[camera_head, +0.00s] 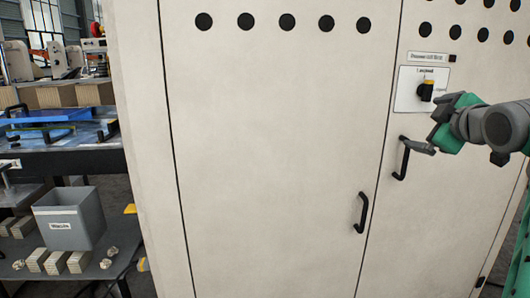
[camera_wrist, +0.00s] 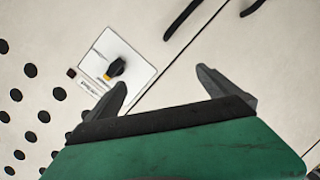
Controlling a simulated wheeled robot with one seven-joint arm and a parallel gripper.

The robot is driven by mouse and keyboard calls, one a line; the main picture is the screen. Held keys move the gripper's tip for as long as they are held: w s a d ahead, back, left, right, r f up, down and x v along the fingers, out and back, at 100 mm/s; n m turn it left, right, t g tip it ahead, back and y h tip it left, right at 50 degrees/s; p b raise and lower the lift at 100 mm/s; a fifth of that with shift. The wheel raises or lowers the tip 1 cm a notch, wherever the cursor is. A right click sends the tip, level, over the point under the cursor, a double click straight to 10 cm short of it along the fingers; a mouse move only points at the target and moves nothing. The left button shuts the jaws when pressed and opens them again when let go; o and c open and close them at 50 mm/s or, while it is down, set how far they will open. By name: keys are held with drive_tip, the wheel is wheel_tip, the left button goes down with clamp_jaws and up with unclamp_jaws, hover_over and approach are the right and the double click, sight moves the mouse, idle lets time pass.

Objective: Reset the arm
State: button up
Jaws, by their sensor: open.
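My gripper (camera_wrist: 163,90) is open and empty in the wrist view, its two dark fingers spread apart in front of a cream cabinet. In the head view my gripper (camera_head: 432,143) is at the right, in front of the cabinet's right door (camera_head: 435,235), just below the rotary switch. The black switch knob (camera_head: 426,90) with a yellow part sits on a white plate. It also shows in the wrist view (camera_wrist: 115,68), beyond the left finger. Whether a finger touches the cabinet or the right door's handle (camera_head: 402,162) cannot be told.
The left door's black handle (camera_head: 361,212) stands out from the cabinet. At the left, a shelf unit holds a grey bin (camera_head: 70,218), a blue tray (camera_head: 50,118) and several small blocks. The left door's front is otherwise clear.

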drive_tip(key=s+a+f+m+g+y+p, duration=0.1)
drive_tip(key=s+a+f+m+g+p, duration=0.2)
drive_tip(key=a+f, duration=0.55)
drive_tip(key=s+a+f+m+g+y+p, duration=0.1)
drive_tip(key=a+f+m+g+p, duration=0.2)
drive_tip(key=a+f+p, duration=0.55)
drive_tip(key=s+a+f+m+g+p, duration=0.1)
drive_tip(key=s+a+f+g, duration=0.2)
drive_tip(key=s+a+f, duration=0.2)
drive_tip(key=s+a+f+m+g, duration=0.2)
drive_tip(key=s+a+f, duration=0.3)
drive_tip(key=s, duration=0.6)
drive_tip(key=shift+s+a+f+g+p, duration=0.15)
drive_tip(key=shift+s+f+g+p, duration=0.2)
drive_tip(key=shift+f, duration=0.2)
